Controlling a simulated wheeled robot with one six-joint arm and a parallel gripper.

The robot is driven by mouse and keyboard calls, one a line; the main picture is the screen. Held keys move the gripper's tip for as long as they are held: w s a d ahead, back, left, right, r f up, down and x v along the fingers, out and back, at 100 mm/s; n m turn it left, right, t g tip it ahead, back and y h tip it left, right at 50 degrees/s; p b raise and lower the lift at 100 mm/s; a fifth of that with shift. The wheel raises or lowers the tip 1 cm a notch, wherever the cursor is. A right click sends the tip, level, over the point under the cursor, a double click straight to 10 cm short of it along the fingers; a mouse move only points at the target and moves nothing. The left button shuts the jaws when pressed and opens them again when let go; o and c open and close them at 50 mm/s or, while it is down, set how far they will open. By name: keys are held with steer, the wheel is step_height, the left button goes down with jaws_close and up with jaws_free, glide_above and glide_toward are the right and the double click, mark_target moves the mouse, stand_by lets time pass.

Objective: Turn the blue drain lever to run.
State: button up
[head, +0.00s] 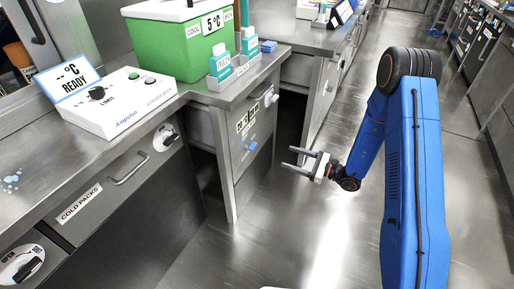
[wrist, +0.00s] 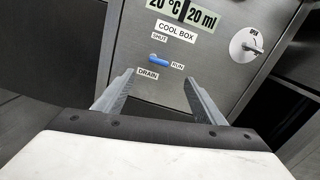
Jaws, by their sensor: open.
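The blue drain lever (wrist: 159,59) sits on a steel front panel below the COOL BOX label. It lies nearly level in the wrist view, with its right end towards the RUN label (wrist: 178,65). The SHUT label (wrist: 159,37) is above it and the DRAIN label (wrist: 148,72) below. I cannot tell which end is its pivot. It also shows small in the head view (head: 253,146). My gripper (head: 287,158) is open and empty, pointing at the panel and apart from it. In the wrist view, its fingertips (wrist: 158,74) frame the lever from below left and below right.
A round dial (wrist: 249,46) is to the lever's right, and a display plate (wrist: 182,12) is above. A green cool box (head: 181,40) and a white control box (head: 117,100) stand on the counter. The floor (head: 300,235) below my gripper is clear.

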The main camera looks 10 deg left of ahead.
glide_toward(255, 146)
steer(key=shift+m+t, duration=0.3)
steer(key=x, duration=0.8)
steer(key=shift+a, duration=0.45)
steer(key=shift+s, duration=0.1)
steer(key=c, duration=1)
